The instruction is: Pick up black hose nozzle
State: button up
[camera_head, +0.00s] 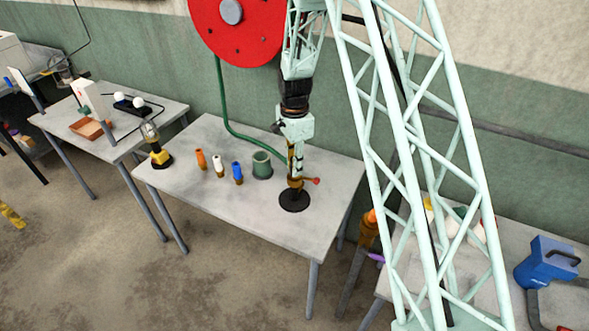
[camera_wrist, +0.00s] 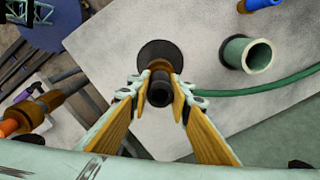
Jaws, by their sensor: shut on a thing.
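The black hose nozzle (camera_wrist: 160,90) stands upright in the wrist view, between the two yellow-padded fingers of my gripper (camera_wrist: 160,97). The fingers are shut on it from both sides. Behind it shows a brass fitting (camera_wrist: 159,65) above a round black base (camera_wrist: 160,52). The nozzle is largely hidden by the fingers there.
On the grey table (camera_head: 225,203), left of my gripper, stand a green cylinder (camera_head: 262,166), a blue nozzle (camera_head: 237,173), a white nozzle (camera_head: 218,166), an orange nozzle (camera_head: 201,160) and a yellow-based item (camera_head: 160,157). A green hose (camera_head: 226,118) runs from the red reel (camera_head: 255,40). The table's front is clear.

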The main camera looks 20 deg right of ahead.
jog(key=shift+r, duration=1.6)
jog(key=s+r+b, duration=0.1)
jog(key=s+b, duration=0.1)
jog(key=s, duration=1.4)
jog(key=shift+r, duration=0.3)
